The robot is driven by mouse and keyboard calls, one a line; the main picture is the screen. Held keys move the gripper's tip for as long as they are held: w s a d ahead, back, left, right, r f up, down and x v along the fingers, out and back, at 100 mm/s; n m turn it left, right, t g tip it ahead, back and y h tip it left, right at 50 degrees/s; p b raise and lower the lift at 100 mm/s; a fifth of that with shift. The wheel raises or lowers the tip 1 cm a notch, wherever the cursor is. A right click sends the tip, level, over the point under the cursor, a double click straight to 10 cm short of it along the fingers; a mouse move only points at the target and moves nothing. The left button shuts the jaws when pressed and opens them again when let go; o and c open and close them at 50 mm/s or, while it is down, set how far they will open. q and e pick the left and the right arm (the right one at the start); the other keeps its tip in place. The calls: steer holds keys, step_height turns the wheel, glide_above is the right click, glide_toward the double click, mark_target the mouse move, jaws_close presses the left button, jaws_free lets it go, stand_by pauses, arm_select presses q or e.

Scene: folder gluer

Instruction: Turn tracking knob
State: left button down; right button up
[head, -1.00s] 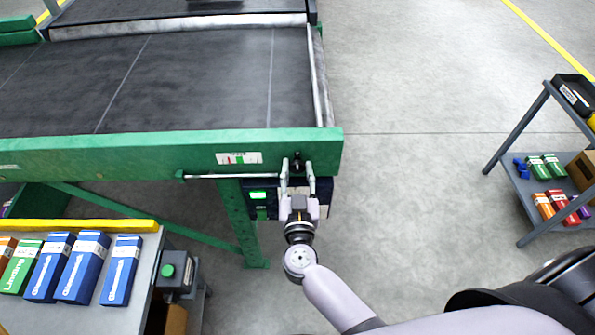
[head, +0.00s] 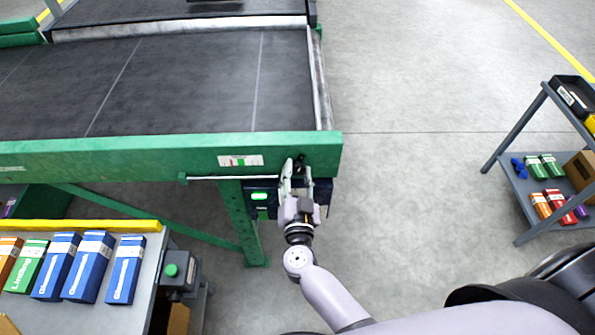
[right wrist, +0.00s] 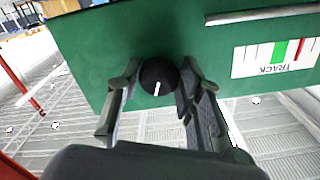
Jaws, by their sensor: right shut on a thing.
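The tracking knob (right wrist: 158,76) is round and black with a white pointer line, set on the green machine rail (head: 130,152). In the right wrist view its pointer aims down, nearly vertical. My right gripper (right wrist: 160,78) has one finger on each side of the knob and is shut on it. In the head view my right gripper (head: 297,172) is at the rail's right end, mostly hiding the knob. The TRACK gauge label (right wrist: 276,57) appears upside down in the wrist view, with a red mark beside its green band. My left gripper is not in view.
A dark belt (head: 190,80) with pale seam lines lies behind the rail. A thin rod (head: 233,178) runs along the rail's front. A table with several boxes (head: 125,268) is at lower left. A cart (head: 545,200) stands right. Floor between is clear.

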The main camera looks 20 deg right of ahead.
steer(key=shift+m, duration=0.6)
steer(key=o, duration=1.2)
steer(key=shift+c, duration=0.2)
steer(key=v, duration=1.2)
